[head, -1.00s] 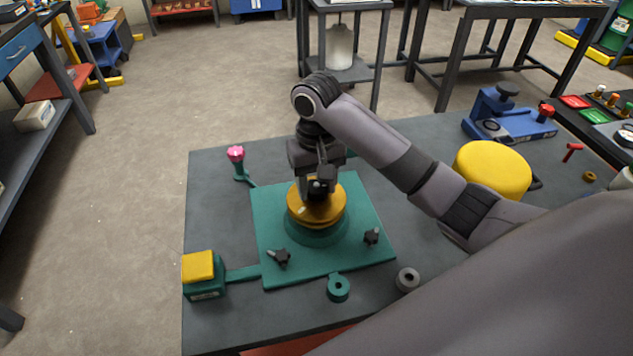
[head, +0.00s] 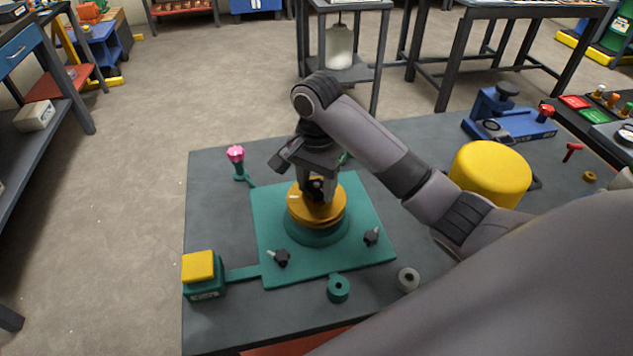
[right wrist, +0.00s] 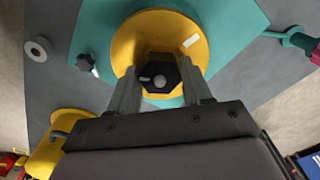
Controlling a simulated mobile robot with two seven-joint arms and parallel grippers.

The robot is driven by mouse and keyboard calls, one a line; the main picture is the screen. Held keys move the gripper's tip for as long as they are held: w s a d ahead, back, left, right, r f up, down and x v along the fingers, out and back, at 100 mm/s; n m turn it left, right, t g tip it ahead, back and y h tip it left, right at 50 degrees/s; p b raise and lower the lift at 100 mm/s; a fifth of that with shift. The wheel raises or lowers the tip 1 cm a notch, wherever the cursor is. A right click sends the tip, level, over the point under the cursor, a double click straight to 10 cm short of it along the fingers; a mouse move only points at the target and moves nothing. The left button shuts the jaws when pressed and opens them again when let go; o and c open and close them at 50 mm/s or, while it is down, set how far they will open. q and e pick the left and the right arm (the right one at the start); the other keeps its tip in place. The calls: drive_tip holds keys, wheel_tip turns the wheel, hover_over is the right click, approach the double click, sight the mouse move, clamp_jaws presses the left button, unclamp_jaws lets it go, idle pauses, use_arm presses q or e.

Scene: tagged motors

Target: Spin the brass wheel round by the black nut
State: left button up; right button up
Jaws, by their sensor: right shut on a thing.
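The brass wheel (head: 334,212) lies flat on a round teal base (head: 318,235) on a square teal plate. In the right wrist view the wheel (right wrist: 135,45) carries a white mark (right wrist: 191,41) toward its right rim. The black hex nut (right wrist: 162,72) stands at the wheel's centre, with a small pale mark on it. My right gripper (head: 317,190) comes down from above onto the nut. In the right wrist view its two fingers (right wrist: 163,88) are on either side of the nut, shut on it. The left gripper is not in view.
Two black knobs (head: 281,257) (head: 371,236) stand on the plate. A yellow-topped box (head: 198,266) is at the front left, a pink knob (head: 235,154) at the back left. A yellow cylinder (head: 490,172) stands right.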

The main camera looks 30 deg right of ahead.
drive_tip(key=o, duration=1.1)
